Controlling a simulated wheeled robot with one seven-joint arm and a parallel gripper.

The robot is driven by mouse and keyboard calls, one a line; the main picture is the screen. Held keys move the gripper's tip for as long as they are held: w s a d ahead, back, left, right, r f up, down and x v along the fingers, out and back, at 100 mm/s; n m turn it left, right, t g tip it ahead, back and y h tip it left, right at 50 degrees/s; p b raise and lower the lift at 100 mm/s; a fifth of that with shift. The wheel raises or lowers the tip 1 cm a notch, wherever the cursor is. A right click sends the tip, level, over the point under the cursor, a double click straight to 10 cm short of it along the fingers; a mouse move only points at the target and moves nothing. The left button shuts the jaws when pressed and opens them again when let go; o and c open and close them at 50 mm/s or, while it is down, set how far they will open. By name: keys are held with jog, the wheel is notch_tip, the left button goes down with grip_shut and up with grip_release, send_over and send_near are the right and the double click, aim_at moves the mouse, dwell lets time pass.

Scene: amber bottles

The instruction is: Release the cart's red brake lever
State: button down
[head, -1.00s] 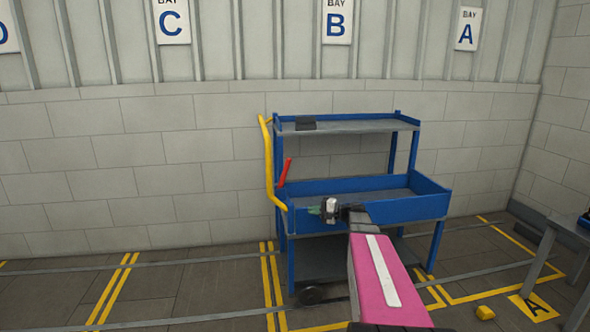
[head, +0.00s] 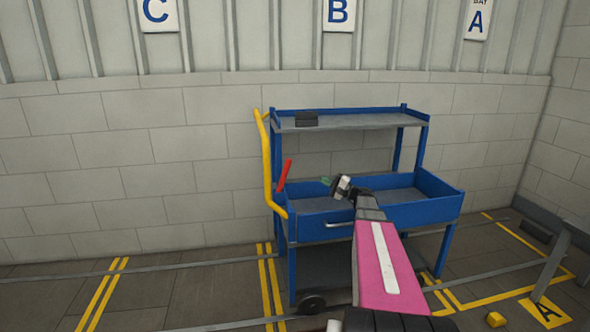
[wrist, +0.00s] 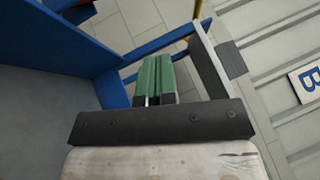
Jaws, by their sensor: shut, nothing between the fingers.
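The red brake lever (head: 284,175) stands tilted at the left end of the blue cart (head: 430,211), beside the yellow push handle (head: 266,165). My gripper (head: 327,181) appears to the right of the lever in the head view, at about its height, with a clear gap between them. The green fingers are shut together and empty, as the wrist view (wrist: 157,75) shows. The lever cannot be made out in the wrist view. There, blue cart parts lie left of and beyond the fingers, and a bit of yellow handle (wrist: 205,27) shows at the top.
A dark box (head: 306,119) sits on the cart's top shelf. A block wall (head: 110,165) stands behind the cart. A small yellow object (head: 495,319) lies on the floor, and a table (head: 557,250) stands at the right. The floor left of the cart is clear.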

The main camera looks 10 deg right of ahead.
aim_at(284, 177)
jog(key=s+a+x, duration=0.1)
jog(key=s+x, duration=0.1)
jog(key=x, duration=1.1)
jog(key=shift+s+a+r, duration=0.2)
jog(key=shift+r, duration=0.05)
jog(key=shift+a+r, duration=0.1)
jog(key=shift+a, duration=0.05)
